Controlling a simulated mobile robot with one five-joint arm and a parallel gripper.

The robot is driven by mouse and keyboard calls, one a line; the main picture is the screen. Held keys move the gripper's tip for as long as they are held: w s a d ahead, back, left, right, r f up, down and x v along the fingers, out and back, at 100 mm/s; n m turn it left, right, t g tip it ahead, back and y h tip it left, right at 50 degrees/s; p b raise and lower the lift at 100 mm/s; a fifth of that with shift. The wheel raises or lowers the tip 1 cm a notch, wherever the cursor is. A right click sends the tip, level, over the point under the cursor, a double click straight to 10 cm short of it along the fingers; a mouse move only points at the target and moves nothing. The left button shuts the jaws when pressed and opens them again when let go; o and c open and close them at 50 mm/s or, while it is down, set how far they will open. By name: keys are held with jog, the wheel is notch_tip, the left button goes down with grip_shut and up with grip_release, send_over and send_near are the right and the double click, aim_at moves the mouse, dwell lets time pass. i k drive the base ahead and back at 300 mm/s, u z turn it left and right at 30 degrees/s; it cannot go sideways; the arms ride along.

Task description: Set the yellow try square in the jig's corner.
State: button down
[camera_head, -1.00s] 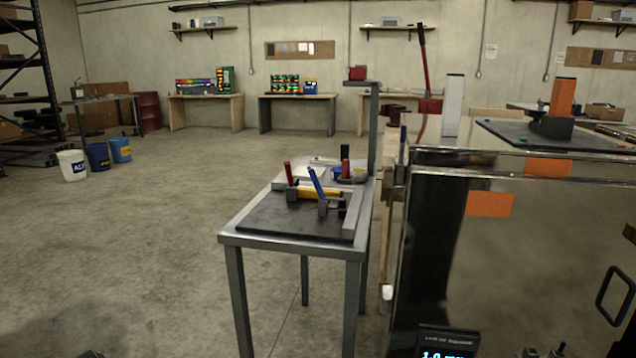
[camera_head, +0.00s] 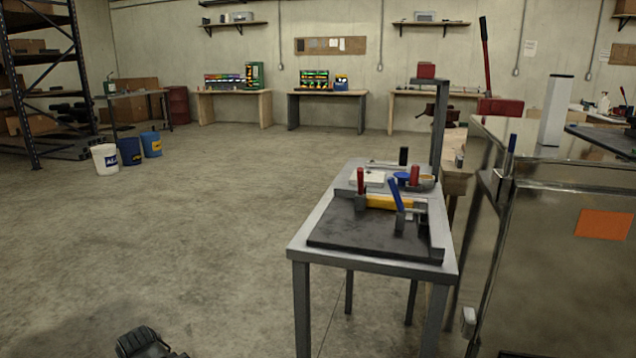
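A yellow bar (camera_head: 390,202), which looks like the yellow try square or its stock, lies near the back of a dark plate (camera_head: 352,238) on a grey metal stand. Grey raised strips run along the plate's back and right sides (camera_head: 436,235), forming the jig's corner. A red-handled clamp (camera_head: 361,184) stands at the bar's left end. A blue-handled clamp (camera_head: 396,196) leans in front of the bar and hides part of it. I cannot tell whether the bar touches the strips. My gripper is not recognisable; only a dark part, probably of mine, shows at the bottom left.
A shiny metal trailer (camera_head: 560,270) stands close on the right. Open concrete floor (camera_head: 200,230) lies left of the stand (camera_head: 300,262).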

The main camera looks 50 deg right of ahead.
aim_at(372, 201)
jog(key=i, duration=1.15)
jog(key=z, duration=0.05)
